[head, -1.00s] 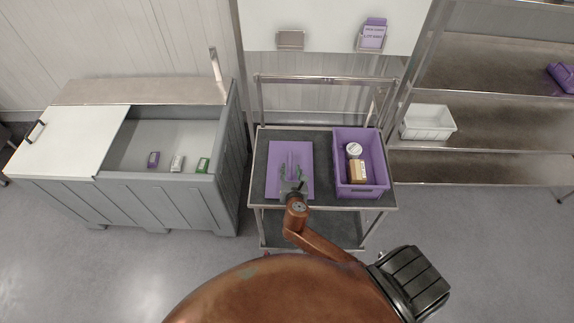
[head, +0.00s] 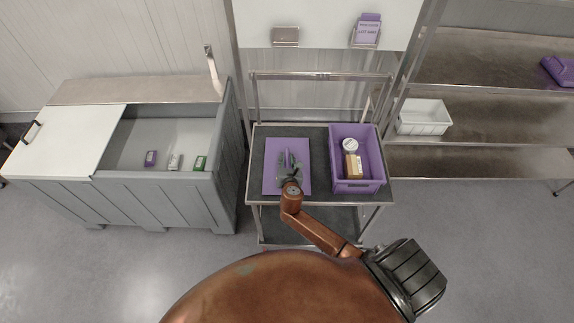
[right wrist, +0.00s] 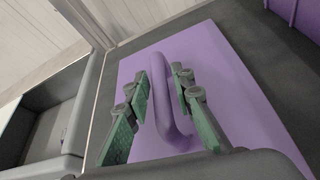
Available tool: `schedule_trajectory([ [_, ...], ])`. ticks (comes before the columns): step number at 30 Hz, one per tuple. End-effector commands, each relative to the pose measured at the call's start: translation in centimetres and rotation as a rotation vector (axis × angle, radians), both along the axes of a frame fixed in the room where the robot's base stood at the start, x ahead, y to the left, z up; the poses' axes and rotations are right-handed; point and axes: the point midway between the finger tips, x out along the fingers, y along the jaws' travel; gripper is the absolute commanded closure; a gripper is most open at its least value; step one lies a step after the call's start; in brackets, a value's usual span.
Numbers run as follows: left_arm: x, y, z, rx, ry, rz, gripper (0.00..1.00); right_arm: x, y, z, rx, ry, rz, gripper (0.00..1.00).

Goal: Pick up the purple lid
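The purple lid (head: 303,184) lies flat on the left part of the cart's dark top. Its flat surface (right wrist: 235,85) fills much of the right wrist view, with a raised purple bar handle (right wrist: 163,95) along its middle. My right gripper (head: 288,160) is over the lid, and its green-padded fingers (right wrist: 160,85) stand on either side of the handle. Gaps show between the pads and the handle, so the gripper is open around it. My left gripper is in no view.
A purple crate (head: 375,186) stands right of the lid on the cart (head: 257,160), holding a white-topped jar (head: 350,145) and a brown box (head: 352,166). A grey chest (head: 165,200) stands left of the cart. A shelf with a white bin (head: 424,118) stands at right.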

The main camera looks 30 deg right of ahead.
Motion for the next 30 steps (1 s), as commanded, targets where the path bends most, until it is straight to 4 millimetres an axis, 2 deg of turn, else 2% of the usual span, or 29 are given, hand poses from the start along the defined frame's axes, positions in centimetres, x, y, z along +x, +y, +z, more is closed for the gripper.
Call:
schedule_trajectory([
  [9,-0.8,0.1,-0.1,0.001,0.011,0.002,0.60,0.0,0.0,0.0,0.000,0.000,0.000,1.00],
  [23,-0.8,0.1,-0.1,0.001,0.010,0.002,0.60,0.0,0.0,0.1,-0.001,-0.001,0.000,1.00],
  [26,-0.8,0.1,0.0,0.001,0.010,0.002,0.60,0.0,0.0,0.4,-0.001,-0.002,0.000,1.00],
  [30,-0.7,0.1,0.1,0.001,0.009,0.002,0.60,0.0,0.0,1.8,-0.001,-0.004,0.001,1.00],
])
